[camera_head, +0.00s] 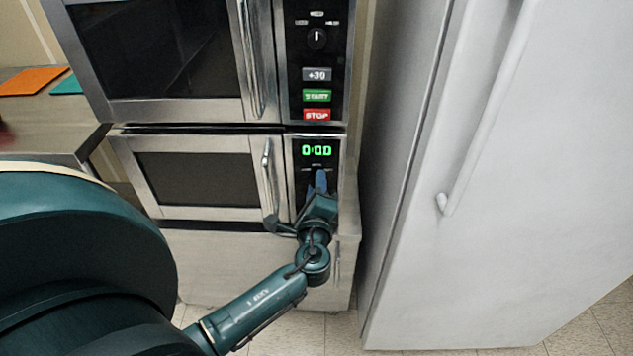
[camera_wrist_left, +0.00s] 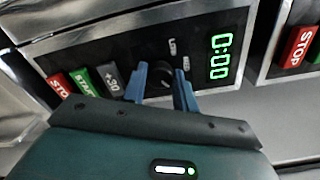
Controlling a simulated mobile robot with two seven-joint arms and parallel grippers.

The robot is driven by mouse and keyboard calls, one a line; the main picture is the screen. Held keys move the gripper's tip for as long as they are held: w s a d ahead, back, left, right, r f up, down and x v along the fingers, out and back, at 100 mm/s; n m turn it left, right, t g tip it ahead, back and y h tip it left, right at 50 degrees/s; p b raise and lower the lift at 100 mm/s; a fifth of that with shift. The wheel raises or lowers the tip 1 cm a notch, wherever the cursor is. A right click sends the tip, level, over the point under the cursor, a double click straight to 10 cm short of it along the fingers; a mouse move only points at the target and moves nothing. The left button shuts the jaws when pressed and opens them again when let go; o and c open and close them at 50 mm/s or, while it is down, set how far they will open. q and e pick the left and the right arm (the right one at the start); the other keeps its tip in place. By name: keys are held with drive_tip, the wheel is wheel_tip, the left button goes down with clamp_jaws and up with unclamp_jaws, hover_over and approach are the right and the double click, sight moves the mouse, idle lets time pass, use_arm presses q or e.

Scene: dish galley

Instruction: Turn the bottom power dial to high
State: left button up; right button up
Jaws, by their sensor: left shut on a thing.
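The bottom microwave (camera_head: 200,175) has a black control panel with a green display (camera_head: 316,150) reading 0:00. In the left wrist view its black power dial (camera_wrist_left: 160,76) sits between my two blue fingers, beside small white labels too blurred to read surely. The same display (camera_wrist_left: 220,57) shows at right. My left gripper (camera_head: 320,180) is at this panel and shut on the dial; the wrist view shows the gripper (camera_wrist_left: 162,86) too. In the head view the gripper hides the dial. I cannot tell which setting its pointer marks. My right gripper is not in view.
The top microwave (camera_head: 180,111) has its own dial (camera_head: 316,39) and +30, START and STOP buttons above my gripper. The bottom door handle (camera_head: 268,180) is close to my gripper's left. A white fridge (camera_head: 480,250) stands at right. A counter (camera_head: 60,130) is at left.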

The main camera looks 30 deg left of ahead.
use_arm(q)
drive_tip(key=shift+m, duration=0.5)
drive_tip(key=o, duration=0.9)
drive_tip(key=shift+o, duration=0.2)
